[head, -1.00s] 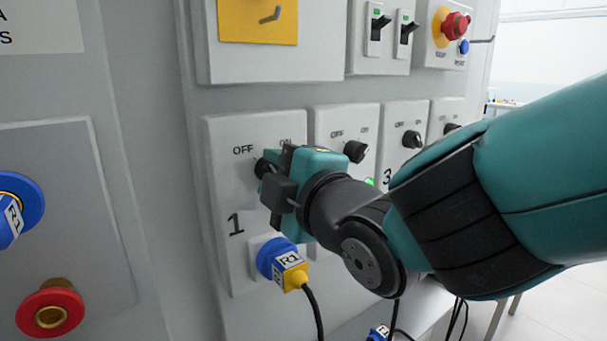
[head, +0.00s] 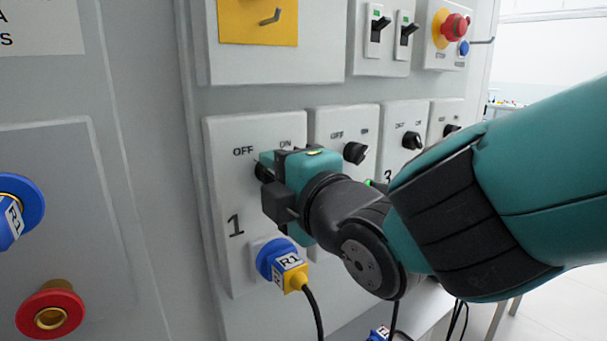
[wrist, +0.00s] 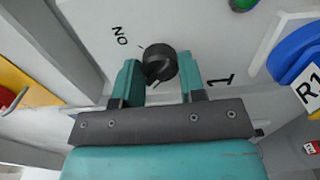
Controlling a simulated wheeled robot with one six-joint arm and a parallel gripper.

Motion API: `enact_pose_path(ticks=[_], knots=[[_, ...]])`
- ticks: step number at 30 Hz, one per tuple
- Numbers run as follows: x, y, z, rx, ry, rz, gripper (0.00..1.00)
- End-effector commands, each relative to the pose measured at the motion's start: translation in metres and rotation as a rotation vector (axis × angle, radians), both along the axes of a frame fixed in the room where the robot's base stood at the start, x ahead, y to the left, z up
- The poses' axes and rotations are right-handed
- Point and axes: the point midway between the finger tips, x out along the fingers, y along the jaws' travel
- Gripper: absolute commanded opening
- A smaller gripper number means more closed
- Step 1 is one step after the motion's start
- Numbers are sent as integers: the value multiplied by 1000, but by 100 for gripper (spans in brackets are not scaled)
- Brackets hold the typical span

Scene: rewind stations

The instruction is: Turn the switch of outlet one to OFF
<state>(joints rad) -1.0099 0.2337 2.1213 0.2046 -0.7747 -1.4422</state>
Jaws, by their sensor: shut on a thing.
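The panel of outlet one (head: 225,190) is light grey, marked OFF at upper left, ON at upper right and a large 1 below. Its black round switch knob (head: 263,171) shows only in part in the head view, at the tip of my gripper (head: 268,168). In the wrist view the knob (wrist: 160,63) sits between the two teal fingers of my gripper (wrist: 160,78), which is shut on it. The ON mark is at its upper left there and the 1 at its right. The OFF mark is not seen in the wrist view. I cannot tell the knob's exact pointing.
A blue R1 plug (head: 277,260) with a yellow collar and black cable sits just below my gripper. Outlet two's knob (head: 355,152) is close on the right, with further outlets beyond. A red button (head: 50,314) and a blue ring (head: 20,205) are at left.

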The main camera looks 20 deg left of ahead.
Motion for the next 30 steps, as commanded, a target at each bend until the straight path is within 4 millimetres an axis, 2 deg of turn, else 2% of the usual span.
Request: enact_pose_path(ticks=[1,3,4,12,16,20,30], knots=[[0,-1,-3,-8,3,-2,44],[0,-1,-3,-7,3,-2,60],[0,-1,-2,-6,2,-1,63],[-1,0,-1,-2,2,1,63],[-7,-7,-1,-2,1,2,63],[-22,-25,-1,-1,-1,2,63],[-80,-93,-2,0,0,4,63]])
